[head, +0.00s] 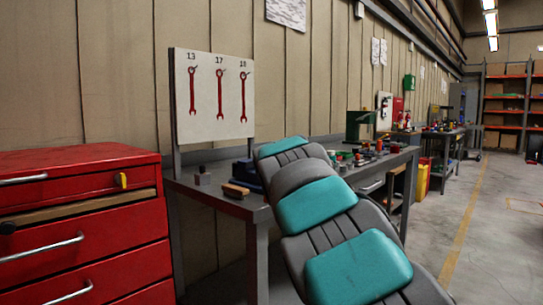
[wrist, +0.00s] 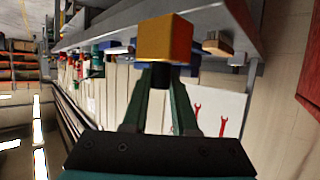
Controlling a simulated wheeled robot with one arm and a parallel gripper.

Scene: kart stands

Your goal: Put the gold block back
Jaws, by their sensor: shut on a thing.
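The gold block (wrist: 165,40) shows in the wrist view, a yellow-orange cube at the fingertips. My gripper (wrist: 167,75) is shut on it, with the green fingers reaching up to it. The wrist view is turned over, so the workbench (wrist: 240,22) appears along the top. In the head view my teal and grey arm reaches toward the workbench (head: 230,204) and hides the gripper and the gold block. I cannot tell how far the block is from the bench top.
A brown block (head: 236,190), a blue block (head: 246,172) and a small grey block (head: 202,179) lie on the bench's near end. A white board with red wrenches (head: 215,95) stands behind. A red drawer cabinet (head: 80,225) is at left. The floor (head: 490,220) at right is clear.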

